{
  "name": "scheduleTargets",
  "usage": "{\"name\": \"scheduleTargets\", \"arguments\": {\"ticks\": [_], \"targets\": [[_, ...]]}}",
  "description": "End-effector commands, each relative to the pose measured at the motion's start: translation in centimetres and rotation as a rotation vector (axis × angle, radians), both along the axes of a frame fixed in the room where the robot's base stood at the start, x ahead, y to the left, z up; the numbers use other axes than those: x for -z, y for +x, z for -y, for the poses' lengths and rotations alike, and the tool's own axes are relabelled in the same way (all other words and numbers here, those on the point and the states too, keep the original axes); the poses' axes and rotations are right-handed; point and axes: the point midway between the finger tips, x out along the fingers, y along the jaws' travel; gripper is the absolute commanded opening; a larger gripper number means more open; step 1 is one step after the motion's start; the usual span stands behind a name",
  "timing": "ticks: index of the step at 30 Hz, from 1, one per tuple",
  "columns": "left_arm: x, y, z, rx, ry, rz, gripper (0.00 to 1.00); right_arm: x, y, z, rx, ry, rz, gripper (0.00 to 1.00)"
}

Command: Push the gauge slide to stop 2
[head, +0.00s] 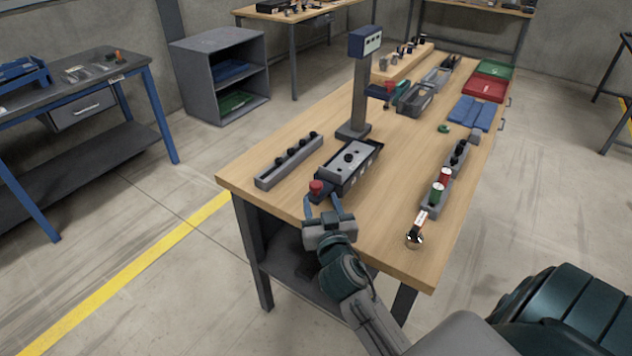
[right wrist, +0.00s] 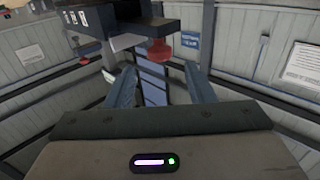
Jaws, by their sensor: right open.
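A dark fixture (head: 368,169) with a light grey top plate and a black knob stands near the front left of the workbench. A red knob (head: 316,187) sits at its near end; I cannot tell for sure which part is the gauge slide, and no stop number is readable. My right gripper (head: 321,204) is open just in front of the red knob, its fingers pointing at that end. In the right wrist view the red knob (right wrist: 160,51) shows beyond and above the open, empty fingers (right wrist: 161,86). My left gripper is out of view.
A grey rail with black knobs (head: 287,163) lies left of the fixture, and a grey post (head: 359,95) stands behind it. A tray with red and green cans (head: 448,185) lies to the right. The wooden bench top (head: 391,183) is clear between them.

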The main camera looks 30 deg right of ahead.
Motion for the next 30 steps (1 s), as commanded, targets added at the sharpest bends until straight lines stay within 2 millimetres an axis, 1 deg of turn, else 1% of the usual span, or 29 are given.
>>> {"name": "scheduleTargets", "arguments": {"ticks": [1,3,9,12,15,23,26,30], "targets": [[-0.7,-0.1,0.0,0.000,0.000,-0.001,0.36,-0.5,1.1,0.5,0.000,-0.004,0.000,0.49],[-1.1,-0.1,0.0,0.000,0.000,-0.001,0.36,-0.4,2.3,1.0,0.001,-0.003,-0.001,0.49],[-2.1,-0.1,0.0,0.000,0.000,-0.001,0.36,-0.3,5.1,2.2,0.002,-0.001,-0.003,0.49],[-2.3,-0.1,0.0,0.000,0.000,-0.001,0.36,-0.2,5.9,2.5,0.001,-0.001,-0.002,0.49],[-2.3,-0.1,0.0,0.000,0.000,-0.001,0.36,-0.1,6.3,2.7,0.001,-0.001,-0.002,0.49],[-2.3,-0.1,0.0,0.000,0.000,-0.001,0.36,0.0,6.4,2.7,0.001,0.000,-0.002,0.49],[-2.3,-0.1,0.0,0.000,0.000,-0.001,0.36,0.0,6.4,2.7,0.001,0.000,-0.002,0.31],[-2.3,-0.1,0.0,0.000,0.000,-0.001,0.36,0.0,6.4,2.7,0.001,0.000,-0.002,0.04]]}}
